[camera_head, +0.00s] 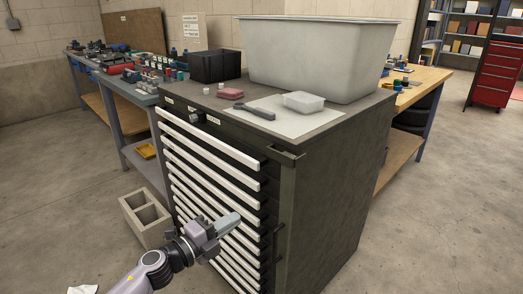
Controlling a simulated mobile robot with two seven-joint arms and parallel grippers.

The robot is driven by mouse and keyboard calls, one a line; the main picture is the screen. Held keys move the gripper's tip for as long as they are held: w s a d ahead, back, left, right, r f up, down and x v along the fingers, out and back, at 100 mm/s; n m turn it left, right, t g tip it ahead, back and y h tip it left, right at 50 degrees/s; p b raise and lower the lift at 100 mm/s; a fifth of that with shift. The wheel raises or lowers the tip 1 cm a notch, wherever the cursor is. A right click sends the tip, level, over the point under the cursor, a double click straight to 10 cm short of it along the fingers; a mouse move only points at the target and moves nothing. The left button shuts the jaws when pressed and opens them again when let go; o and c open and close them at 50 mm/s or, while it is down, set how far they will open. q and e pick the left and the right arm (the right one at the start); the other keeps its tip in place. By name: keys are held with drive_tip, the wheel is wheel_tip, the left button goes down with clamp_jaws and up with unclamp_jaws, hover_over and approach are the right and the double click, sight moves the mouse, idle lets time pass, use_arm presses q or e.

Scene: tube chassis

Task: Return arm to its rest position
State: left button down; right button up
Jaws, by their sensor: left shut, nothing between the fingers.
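My left arm comes in from the lower left of the head view. Its gripper (229,222) is shut and empty, in front of the lower drawers of a dark drawer cabinet (335,190). In the picture the fingertips overlap the white drawer handles (208,137); I cannot tell whether they touch. My right arm and gripper do not show.
On the cabinet top stand a large grey bin (315,55), a black crate (215,67), a clear box (304,102) and a dark tool (255,112). A concrete block (147,216) lies on the floor left of the cabinet. Open floor (440,200) is at the right.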

use_arm(q)
drive_tip(key=s+a+f+n+g+y+p, duration=0.1)
drive_tip(key=s+a+f+n+y+p, duration=0.1)
drive_tip(key=s+n, duration=0.5)
drive_tip(key=s+a+f+n+g+y+p, duration=0.1)
drive_tip(key=s+a+f+n+y+p, duration=0.1)
drive_tip(key=s+n, duration=0.6)
drive_tip(key=s+a+f+n+g+y+p, duration=0.1)
drive_tip(key=s+a+f+n+y+p, duration=0.2)
drive_tip(key=s+n+p, duration=0.4)
drive_tip(key=s+a+n+y, duration=0.1)
drive_tip(key=s+y, duration=0.1)
drive_tip(key=s, duration=0.5)
